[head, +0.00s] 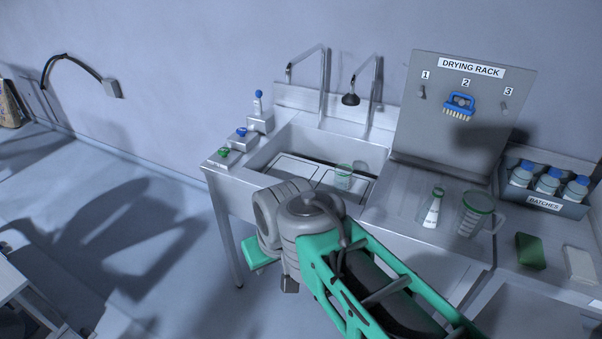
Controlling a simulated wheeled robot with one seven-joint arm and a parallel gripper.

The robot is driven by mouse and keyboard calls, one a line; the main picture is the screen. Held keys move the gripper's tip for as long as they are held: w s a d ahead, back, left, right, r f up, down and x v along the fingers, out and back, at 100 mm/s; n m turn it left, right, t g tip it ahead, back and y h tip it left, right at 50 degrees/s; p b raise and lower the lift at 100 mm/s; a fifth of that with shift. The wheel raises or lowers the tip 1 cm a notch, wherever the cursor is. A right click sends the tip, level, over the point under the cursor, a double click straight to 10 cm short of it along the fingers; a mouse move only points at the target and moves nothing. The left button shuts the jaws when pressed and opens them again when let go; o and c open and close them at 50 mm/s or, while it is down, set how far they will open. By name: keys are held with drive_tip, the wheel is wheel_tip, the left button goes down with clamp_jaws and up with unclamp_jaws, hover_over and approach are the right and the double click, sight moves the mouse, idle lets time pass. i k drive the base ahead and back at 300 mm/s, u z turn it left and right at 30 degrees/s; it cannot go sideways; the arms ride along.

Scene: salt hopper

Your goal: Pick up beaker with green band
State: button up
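A clear beaker with a green band at its rim (343,176) stands upright in the sink basin (262,163), toward its right side. My grey and green arm reaches up from the bottom right, and its joint covers the front of the sink just left of and below the beaker. I cannot make out my gripper's fingers; they are hidden or out of the picture. A larger clear jug with a green rim (476,215) and a conical flask with a green neck and white label (433,209) stand on the right drainboard.
Two tall taps (323,85) rise behind the sink. A drying rack panel (440,125) with a blue brush (459,105) stands behind the drainboard. A bottle crate (546,206), a green sponge (530,251) and a pale block (580,265) are at right.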

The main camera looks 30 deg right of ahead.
sight(344, 172)
drive_tip(key=i, duration=1.25)
drive_tip(key=z, duration=0.65)
